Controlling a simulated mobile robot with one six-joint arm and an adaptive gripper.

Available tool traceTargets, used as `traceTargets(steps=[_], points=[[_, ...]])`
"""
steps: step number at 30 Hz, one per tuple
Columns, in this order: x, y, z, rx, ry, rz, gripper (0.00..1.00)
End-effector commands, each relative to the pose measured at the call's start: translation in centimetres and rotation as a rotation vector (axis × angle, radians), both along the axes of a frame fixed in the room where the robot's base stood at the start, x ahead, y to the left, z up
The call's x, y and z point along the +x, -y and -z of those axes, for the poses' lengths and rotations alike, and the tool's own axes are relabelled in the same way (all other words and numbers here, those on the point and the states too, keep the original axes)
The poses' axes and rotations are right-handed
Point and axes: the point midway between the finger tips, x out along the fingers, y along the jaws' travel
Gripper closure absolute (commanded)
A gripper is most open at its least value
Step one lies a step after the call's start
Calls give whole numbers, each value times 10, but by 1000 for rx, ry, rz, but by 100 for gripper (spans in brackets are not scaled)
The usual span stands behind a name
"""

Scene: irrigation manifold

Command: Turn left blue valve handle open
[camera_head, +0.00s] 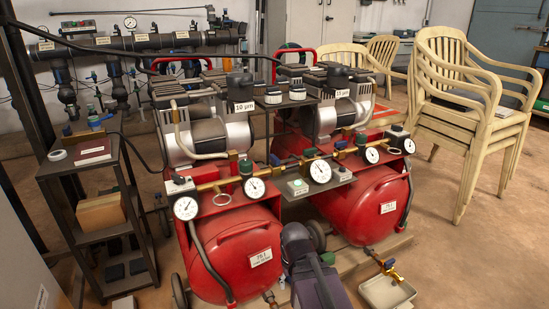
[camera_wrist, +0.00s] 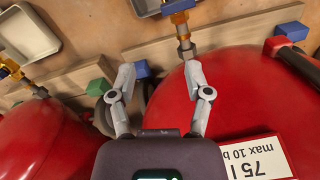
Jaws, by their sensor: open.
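In the wrist view, a brass valve with a blue handle (camera_wrist: 178,7) sits at the top edge, on a pipe from the red tank (camera_wrist: 235,85); the handle is partly cut off. A second brass valve (camera_wrist: 9,66) stands at the far left, by the other tank. In the head view, brass fittings (camera_head: 269,297) show at the bottom below the left tank (camera_head: 235,255), and another brass valve (camera_head: 386,266) is at the right tank. My gripper (camera_wrist: 160,76) is open and empty, its fingers apart, below the blue-handled valve in the wrist picture and not touching it.
Pale trays stand near the valves, one beside the right valve (camera_head: 372,291). A wooden beam (camera_wrist: 225,44) with blue and green blocks runs by the tanks. Stacked chairs (camera_head: 465,110) are at right, a dark shelf (camera_head: 75,170) at left. Bare floor lies at lower right.

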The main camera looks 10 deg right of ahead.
Motion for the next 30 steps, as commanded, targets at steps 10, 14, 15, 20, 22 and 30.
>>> traceTargets(steps=[10,14,15,20,22,30], points=[[0,0,-28,0,0,0,0],[0,0,-51,0,0,0,0],[0,0,-58,0,0,0,0],[0,0,-87,0,0,0,0],[0,0,-100,0,0,1,0],[2,0,-147,0,0,10,0]])
